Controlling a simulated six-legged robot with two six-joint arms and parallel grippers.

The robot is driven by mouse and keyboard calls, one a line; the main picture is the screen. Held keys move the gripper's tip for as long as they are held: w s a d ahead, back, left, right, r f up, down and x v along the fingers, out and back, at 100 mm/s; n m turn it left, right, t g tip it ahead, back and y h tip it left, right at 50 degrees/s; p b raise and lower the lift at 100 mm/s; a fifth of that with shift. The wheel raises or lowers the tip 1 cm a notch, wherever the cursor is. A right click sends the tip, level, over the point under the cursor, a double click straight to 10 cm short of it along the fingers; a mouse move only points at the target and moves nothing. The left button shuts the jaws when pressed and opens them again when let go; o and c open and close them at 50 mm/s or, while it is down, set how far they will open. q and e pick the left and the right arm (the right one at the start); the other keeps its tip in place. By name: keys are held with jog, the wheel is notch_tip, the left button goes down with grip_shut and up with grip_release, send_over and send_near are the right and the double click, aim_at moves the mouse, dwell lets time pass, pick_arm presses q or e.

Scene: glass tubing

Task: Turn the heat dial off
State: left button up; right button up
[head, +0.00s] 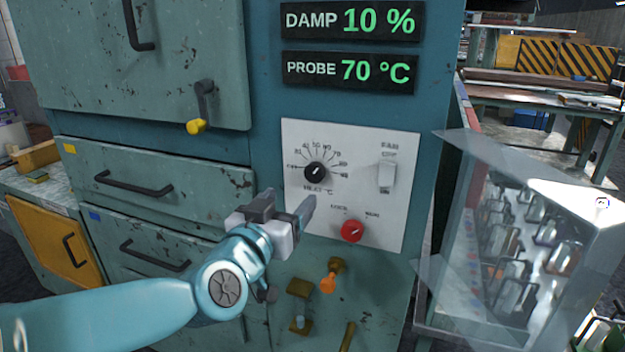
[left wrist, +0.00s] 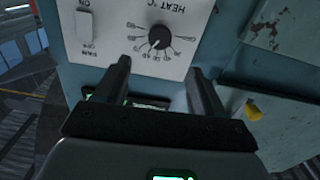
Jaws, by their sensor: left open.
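The heat dial (head: 315,172) is a black round knob on the white control panel (head: 360,215), with a ring of marks around it. Its white pointer line is slanted, its upper end toward the upper right of the scale. The dial (left wrist: 159,37) shows upside down in the left wrist view, beyond the fingertips and between their lines. My left gripper (head: 291,202) is open and empty, just below and left of the dial in the head view, apart from it. Its two dark fingers (left wrist: 160,68) show in the wrist view. My right gripper is not in view.
A fan switch (head: 387,176) and a red knob (head: 351,231) share the panel. Green displays read damp 10 % and probe 70 °C (head: 350,72). An orange-handled valve (head: 329,281) sits below, drawer handles (head: 135,184) to the left, a glass case (head: 520,240) to the right.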

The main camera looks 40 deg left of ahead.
aim_at(313, 173)
pick_arm(q)
jog(key=p+x, duration=0.1)
jog(key=x, duration=1)
jog(key=shift+d, duration=0.1)
jog(key=c, duration=1.1)
